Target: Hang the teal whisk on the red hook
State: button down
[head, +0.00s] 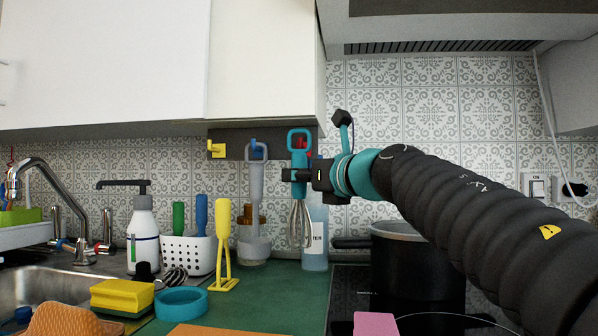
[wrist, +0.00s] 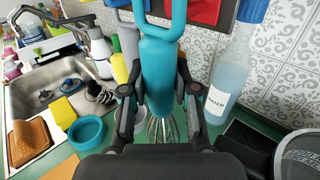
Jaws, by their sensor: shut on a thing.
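The teal whisk (head: 299,160) is upright, its loop at the top and its wire end hanging down. My gripper (head: 299,175) is shut on its handle, which also shows between the fingers in the wrist view (wrist: 162,70). The red hook (head: 303,143) is on a dark rail under the cabinet, partly hidden behind the whisk's loop and handle. Red parts of it (wrist: 203,10) show beside the handle at the top of the wrist view. The loop overlaps the hook in the head view; I cannot tell whether it is around the hook or in front of it.
The rail (head: 235,140) also has a yellow hook (head: 216,149) and a blue hook (head: 254,148) with a grey utensil (head: 256,185) hanging. A water bottle (head: 316,240) stands close behind the whisk. A dark pot (head: 400,265) is on the right, a white basket (head: 190,252) on the left.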

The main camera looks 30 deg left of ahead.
jog(key=shift+w+a+r+p, duration=0.15)
jog(key=shift+w+p, duration=0.15)
jog(key=shift+w, duration=0.25)
jog(key=shift+w+a+f+p, duration=0.15)
jog(key=shift+w+p, duration=0.1)
jog(key=shift+w, duration=0.25)
jog(key=shift+w+a+f, duration=0.2)
jog(key=shift+w+f, duration=0.4)
jog(key=shift+f, duration=0.15)
jog(key=c, duration=1.3)
grip_release()
jog(key=o, duration=0.6)
